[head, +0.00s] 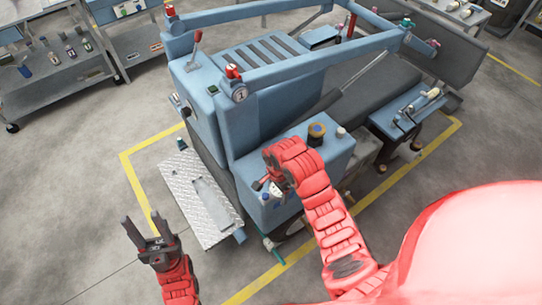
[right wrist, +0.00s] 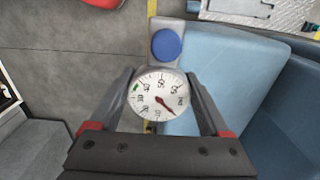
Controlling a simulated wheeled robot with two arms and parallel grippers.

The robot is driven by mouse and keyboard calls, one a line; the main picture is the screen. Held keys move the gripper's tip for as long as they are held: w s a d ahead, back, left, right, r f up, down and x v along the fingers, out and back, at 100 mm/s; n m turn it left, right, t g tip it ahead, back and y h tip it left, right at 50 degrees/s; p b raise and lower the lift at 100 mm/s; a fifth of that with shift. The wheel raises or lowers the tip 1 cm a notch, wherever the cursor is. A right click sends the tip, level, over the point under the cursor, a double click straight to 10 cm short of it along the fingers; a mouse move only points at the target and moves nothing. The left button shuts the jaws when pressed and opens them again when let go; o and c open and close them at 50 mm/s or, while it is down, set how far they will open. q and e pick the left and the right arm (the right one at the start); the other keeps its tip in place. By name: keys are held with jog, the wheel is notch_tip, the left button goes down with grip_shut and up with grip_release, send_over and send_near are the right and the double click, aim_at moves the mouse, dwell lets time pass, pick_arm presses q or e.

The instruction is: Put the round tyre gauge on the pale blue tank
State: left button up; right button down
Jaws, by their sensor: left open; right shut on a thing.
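The round tyre gauge (right wrist: 158,98), with a white dial, dark numbers and a red needle, is between the fingers of my right gripper (right wrist: 158,100). That gripper is shut on it. In the head view my right gripper (head: 268,184) is at the near left edge of the pale blue tank (head: 335,154), and the gauge is mostly hidden there. Pale blue surfaces fill the right of the right wrist view; I cannot tell whether the gauge touches any. My left gripper (head: 145,230) is open and empty above the floor at lower left.
A dark knob with a yellowish top (head: 317,130) and a white cap (head: 340,132) stand on the tank. A blue frame rail (head: 310,57) runs behind it. A metal tread plate (head: 205,200) lies to the left. Grey carts (head: 65,85) stand at upper left.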

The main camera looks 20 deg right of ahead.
jog(key=w+d+b, duration=0.1)
jog(key=w+b, duration=0.2)
jog(key=w, duration=0.1)
jog(key=w+d+f+b, duration=0.1)
jog(key=w+b, duration=0.3)
jog(key=w+d+b, duration=0.1)
jog(key=w+b, duration=0.2)
jog(key=w, duration=0.1)
jog(key=shift+w+d+f, duration=0.2)
jog(key=shift+d+f, duration=0.05)
jog(key=shift+w+d+b, duration=0.25)
jog(key=shift+w+b, duration=0.45)
jog(key=shift+w, duration=0.15)
notch_tip(320, 180, down, 2)
jog(key=shift+s+f+p, duration=0.1)
jog(key=shift+f+p, duration=0.15)
jog(key=shift+p, duration=0.95)
jog(key=shift+f, duration=0.4)
jog(key=shift+f, duration=0.15)
grip_release()
